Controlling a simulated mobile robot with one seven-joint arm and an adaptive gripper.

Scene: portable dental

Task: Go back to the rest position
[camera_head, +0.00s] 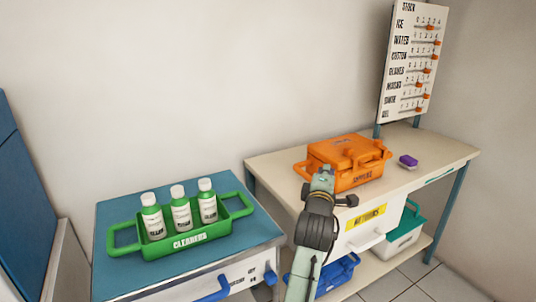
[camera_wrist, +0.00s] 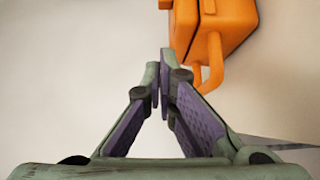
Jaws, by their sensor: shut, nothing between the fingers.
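My gripper (camera_wrist: 160,78) points forward in the wrist view, its two purple-padded fingers together at the tips with nothing between them. In the head view my arm rises from the bottom, in front of the cream table, and its end overlaps the left side of an orange case (camera_head: 350,152). The gripper's fingers are hard to make out there. The orange case also shows at the top of the wrist view (camera_wrist: 215,35), with its handle just right of the fingertips. I cannot tell whether they touch.
A green tray (camera_head: 187,246) with several white bottles stands on the blue-topped cabinet (camera_head: 112,214) at left. The cream table (camera_head: 440,158) bears a purple item (camera_head: 408,161) and a stock board (camera_head: 413,60). A teal-lidded box (camera_head: 405,232) and a blue basket (camera_head: 336,272) sit below.

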